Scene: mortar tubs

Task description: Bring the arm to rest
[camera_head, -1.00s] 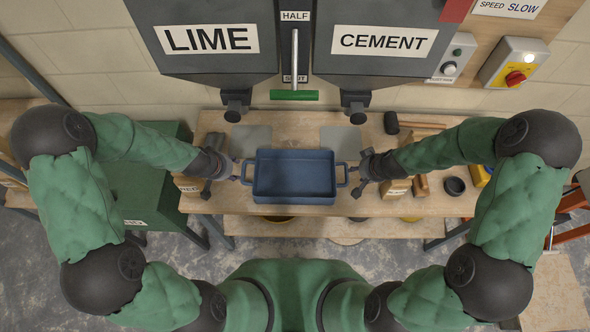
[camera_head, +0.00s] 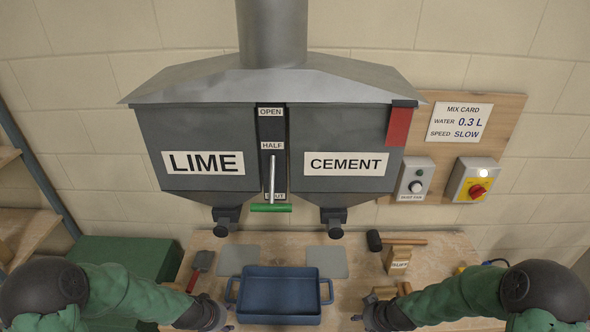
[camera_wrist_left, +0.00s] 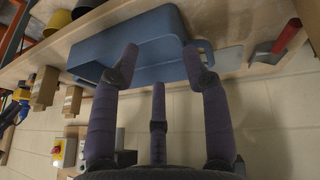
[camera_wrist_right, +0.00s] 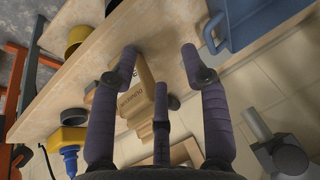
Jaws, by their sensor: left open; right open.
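A blue tub (camera_head: 280,308) with a handle at each end stands on the wooden bench below the hopper outlets. My left gripper (camera_head: 222,322) is at the tub's left side, partly cut off by the lower picture edge. In the left wrist view my left gripper (camera_wrist_left: 160,60) has its fingers spread, with the tub (camera_wrist_left: 150,30) beyond them. My right gripper (camera_head: 362,318) is to the right of the tub, apart from its handle. In the right wrist view my right gripper (camera_wrist_right: 160,62) is open and empty, with the tub (camera_wrist_right: 245,22) at upper right.
The grey hopper, labelled LIME (camera_head: 203,162) and CEMENT (camera_head: 346,164), hangs above the bench (camera_head: 350,290). A green box (camera_head: 130,258) stands at left.

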